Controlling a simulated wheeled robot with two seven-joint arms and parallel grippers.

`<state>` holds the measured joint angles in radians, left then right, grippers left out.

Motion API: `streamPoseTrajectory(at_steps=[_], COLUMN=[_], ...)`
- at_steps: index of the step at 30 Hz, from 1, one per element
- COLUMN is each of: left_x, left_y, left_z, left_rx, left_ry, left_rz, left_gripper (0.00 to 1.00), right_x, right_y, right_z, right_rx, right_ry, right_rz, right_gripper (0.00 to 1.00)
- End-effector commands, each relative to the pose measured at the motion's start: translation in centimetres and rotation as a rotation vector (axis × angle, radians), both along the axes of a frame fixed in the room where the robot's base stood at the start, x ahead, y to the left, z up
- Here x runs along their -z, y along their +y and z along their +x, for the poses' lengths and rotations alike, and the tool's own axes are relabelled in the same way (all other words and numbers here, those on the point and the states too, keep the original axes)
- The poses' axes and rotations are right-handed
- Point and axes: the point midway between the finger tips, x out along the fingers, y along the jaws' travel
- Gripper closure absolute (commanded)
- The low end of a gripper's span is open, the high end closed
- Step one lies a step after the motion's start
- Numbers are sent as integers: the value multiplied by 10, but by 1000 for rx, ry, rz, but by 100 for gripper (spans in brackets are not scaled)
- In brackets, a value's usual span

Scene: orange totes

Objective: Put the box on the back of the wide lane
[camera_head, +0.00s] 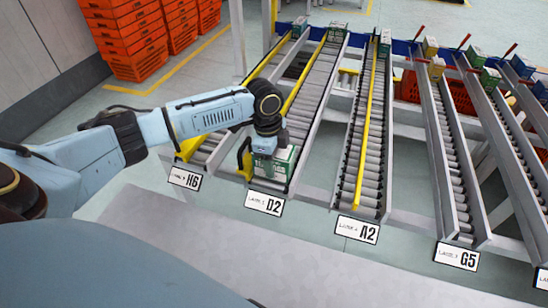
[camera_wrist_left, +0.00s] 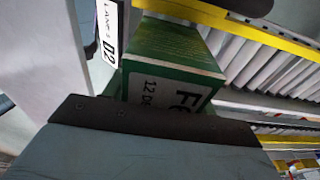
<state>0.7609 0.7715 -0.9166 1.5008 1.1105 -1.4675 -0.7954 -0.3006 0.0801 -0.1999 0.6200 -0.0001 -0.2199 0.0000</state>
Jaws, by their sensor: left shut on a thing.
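The green and white box (camera_head: 284,164) is at the front end of the roller lane labelled D2 (camera_head: 313,85). My left gripper (camera_head: 266,148) is shut on it from above, at its left side in the head view. The box's green side with white print shows in the left wrist view (camera_wrist_left: 170,62), where the dark gripper edge hides its lower part. I cannot tell whether its underside touches the rollers. Another box (camera_head: 337,30) stands at the back end of lane D2. My right gripper is not in view.
The D2 rollers are bare between the two boxes. Yellow rails (camera_head: 305,77) run along the lanes. Lane H6 (camera_head: 213,148) is to the left, and lanes A2 (camera_head: 367,150) and G5 (camera_head: 450,170) are to the right. Orange totes (camera_head: 128,38) are stacked at the back left.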

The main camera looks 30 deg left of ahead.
Motion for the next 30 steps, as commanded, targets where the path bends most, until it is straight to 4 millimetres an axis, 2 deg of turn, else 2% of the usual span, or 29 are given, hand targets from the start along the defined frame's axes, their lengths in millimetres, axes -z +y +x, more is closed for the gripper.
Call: streamPoseTrajectory(at_steps=[2,3,9,17,20,23,30], left_x=[0,0,0,0,-6,-19,-73], left_y=[0,0,0,0,1,3,9], left_z=[0,0,0,0,0,0,-1], left_rx=[0,0,0,0,-1,-1,0], left_ry=[0,0,0,1,1,-1,-4], left_rz=[0,0,0,1,1,0,1], left_gripper=[70,43,18,18,18,18,18], right_x=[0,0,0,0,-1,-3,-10], right_y=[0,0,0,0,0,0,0], right_z=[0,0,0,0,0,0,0], right_rx=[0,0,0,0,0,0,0], right_ry=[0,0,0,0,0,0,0], right_rz=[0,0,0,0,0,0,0], right_gripper=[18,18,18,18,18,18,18])
